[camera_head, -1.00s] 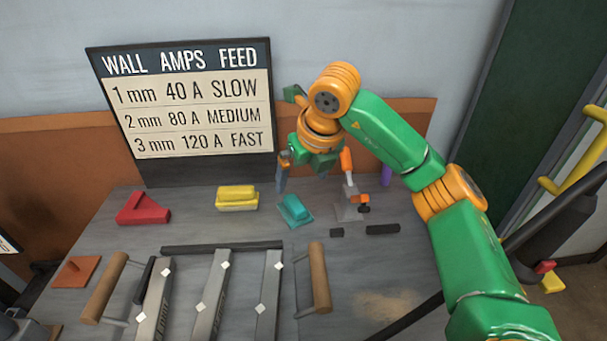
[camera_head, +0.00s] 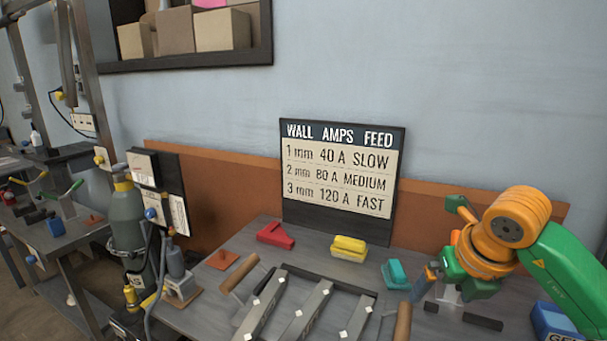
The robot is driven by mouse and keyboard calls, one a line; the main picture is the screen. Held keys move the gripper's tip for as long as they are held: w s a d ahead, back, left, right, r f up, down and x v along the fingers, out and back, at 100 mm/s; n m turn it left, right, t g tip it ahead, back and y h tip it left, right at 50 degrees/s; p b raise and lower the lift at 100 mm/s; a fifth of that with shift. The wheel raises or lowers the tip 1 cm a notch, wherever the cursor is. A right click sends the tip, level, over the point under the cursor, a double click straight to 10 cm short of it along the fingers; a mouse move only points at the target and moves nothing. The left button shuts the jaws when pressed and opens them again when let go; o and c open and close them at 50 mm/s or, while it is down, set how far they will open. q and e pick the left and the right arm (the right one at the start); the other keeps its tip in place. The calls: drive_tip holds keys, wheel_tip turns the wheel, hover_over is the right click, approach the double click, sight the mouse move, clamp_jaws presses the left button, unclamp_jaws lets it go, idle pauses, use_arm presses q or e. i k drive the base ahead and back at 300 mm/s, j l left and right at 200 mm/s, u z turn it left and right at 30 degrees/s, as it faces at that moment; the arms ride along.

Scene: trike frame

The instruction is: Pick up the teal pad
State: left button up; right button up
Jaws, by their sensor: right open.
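The teal pad (camera_head: 396,273) lies on the grey workbench in the head view, right of the yellow block and behind the right wooden handle. My right gripper (camera_head: 440,285) is just right of the pad, above the bench, with its fingers pointing down. It is open and nothing shows between its fingers. One finger comes close to the pad's right side; I cannot tell whether they touch. My left gripper is out of the picture.
A yellow block (camera_head: 349,247) and a red angled piece (camera_head: 275,236) lie left of the pad. Metal bars (camera_head: 299,316) and a wooden handle (camera_head: 403,322) lie in front. A settings board (camera_head: 340,170) stands behind. Dark short pieces (camera_head: 482,321) lie to the right.

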sight(396, 277)
drive_tip(key=k, duration=1.05)
